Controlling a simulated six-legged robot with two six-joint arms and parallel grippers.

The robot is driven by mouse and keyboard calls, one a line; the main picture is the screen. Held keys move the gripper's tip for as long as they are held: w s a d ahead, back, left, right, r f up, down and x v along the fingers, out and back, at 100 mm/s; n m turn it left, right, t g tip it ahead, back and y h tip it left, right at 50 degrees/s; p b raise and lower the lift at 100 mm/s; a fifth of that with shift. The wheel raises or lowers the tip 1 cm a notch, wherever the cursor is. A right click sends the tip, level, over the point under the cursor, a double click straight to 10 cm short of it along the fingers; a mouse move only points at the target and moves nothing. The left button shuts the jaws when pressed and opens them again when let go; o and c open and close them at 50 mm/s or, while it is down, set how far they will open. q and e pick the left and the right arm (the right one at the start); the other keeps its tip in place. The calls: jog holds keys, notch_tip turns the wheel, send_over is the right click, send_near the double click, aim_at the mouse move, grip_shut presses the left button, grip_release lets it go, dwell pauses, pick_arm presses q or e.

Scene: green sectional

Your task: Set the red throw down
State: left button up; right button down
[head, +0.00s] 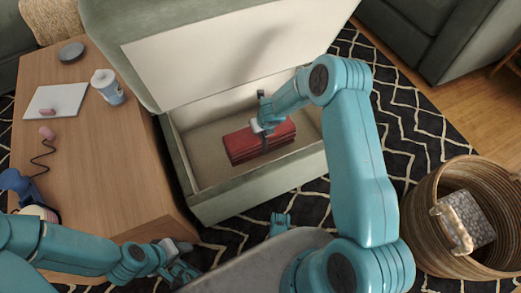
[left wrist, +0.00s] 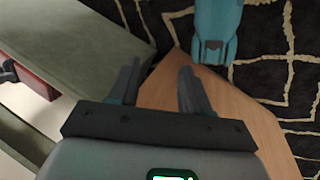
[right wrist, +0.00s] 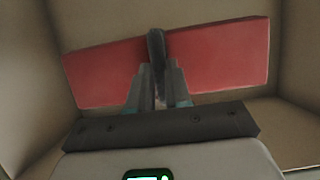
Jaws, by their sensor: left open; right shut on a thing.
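The red throw (head: 240,147) is a folded flat block inside the open green storage ottoman (head: 240,202). My right gripper (head: 263,124) reaches down over the throw and is shut on it, at a dark upright piece in its middle. In the right wrist view the throw (right wrist: 220,58) spans the space beyond the closed fingers (right wrist: 157,95). I cannot tell if its underside touches the ottoman floor. My left gripper (head: 182,268) is open and empty, low by the wooden table's near corner; its parted fingers (left wrist: 160,88) show in the left wrist view.
The ottoman's raised lid (head: 215,55) stands behind the throw. The wooden table (head: 95,160) at left holds a cup (head: 108,88), a white tablet-like slab (head: 55,101) and a dark disc (head: 71,52). A wicker basket (head: 425,215) stands at right on the patterned rug (head: 385,110).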

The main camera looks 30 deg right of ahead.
notch_tip(320, 180, down, 3)
jog(key=shift+r+b, duration=0.15)
jog(key=shift+b, duration=0.25)
notch_tip(320, 180, down, 5)
jog(key=b, duration=0.2)
jog(key=shift+w+r+b, duration=0.1)
jog(key=shift+r+b, duration=0.1)
jog(key=shift+b, duration=0.2)
jog(key=shift+r, duration=0.15)
jog(key=c, duration=1.1)
grip_release()
pick_arm(q)
jog(key=shift+t, duration=0.5)
jog(key=w+f, duration=0.2)
jog(key=f, duration=0.1)
jog(key=w+f, duration=0.1)
jog(key=shift+a+f, duration=0.3)
pick_arm(e)
jog(key=shift+o, duration=0.2)
